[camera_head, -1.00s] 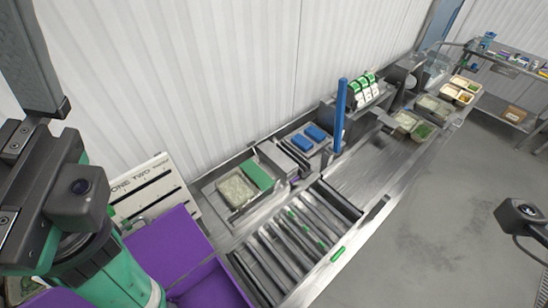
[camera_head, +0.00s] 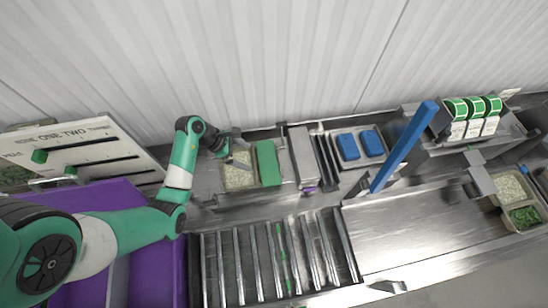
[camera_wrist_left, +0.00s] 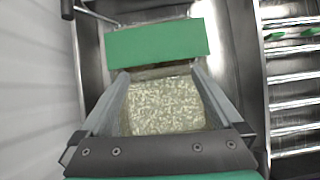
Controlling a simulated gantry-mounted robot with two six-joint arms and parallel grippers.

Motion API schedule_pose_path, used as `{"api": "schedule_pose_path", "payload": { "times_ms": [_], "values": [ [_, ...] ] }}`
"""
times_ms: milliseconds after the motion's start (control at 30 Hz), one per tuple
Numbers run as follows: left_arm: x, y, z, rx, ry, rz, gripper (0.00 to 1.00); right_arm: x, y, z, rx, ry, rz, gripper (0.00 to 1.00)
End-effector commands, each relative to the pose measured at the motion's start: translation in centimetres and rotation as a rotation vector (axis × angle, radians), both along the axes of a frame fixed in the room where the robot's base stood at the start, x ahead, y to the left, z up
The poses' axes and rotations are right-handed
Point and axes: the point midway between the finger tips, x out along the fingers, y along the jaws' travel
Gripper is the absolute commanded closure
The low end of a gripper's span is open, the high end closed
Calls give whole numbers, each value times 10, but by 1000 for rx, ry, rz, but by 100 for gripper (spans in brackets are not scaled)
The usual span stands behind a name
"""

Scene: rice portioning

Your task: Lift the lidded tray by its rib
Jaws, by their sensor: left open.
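A tray of pale, rice-like grains (camera_head: 237,178) sits in the steel well beside a green block (camera_head: 268,163). My left gripper (camera_head: 232,150) has reached over the tray from the back left. In the left wrist view, the open fingers (camera_wrist_left: 158,78) straddle the tray (camera_wrist_left: 165,106), one on each side, and the green block (camera_wrist_left: 158,43) lies just beyond the fingertips. I cannot tell if the fingers touch the tray. A lid and a rib cannot be made out clearly. My right gripper is not in view.
A slatted roller section (camera_head: 245,262) lies in front of the well, and a purple bin (camera_head: 152,278) is at the left. Blue blocks (camera_head: 348,146) lie on a tray to the right, near a tall blue post (camera_head: 404,146). The steel top (camera_head: 405,235) at right is largely clear.

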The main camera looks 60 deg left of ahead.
Motion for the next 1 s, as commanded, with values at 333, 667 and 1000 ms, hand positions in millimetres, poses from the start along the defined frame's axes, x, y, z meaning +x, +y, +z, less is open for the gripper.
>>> {"api": "schedule_pose_path", "payload": {
  "times_ms": [333, 667, 1000],
  "values": [
    [-10, 12, -15, -10, 5, 55, 0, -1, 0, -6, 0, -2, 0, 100],
    [11, 4, -49, -9, 3, 55, 0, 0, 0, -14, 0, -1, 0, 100],
    [12, 4, -49, -7, 2, 56, 18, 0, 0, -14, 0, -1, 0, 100]
  ]
}}
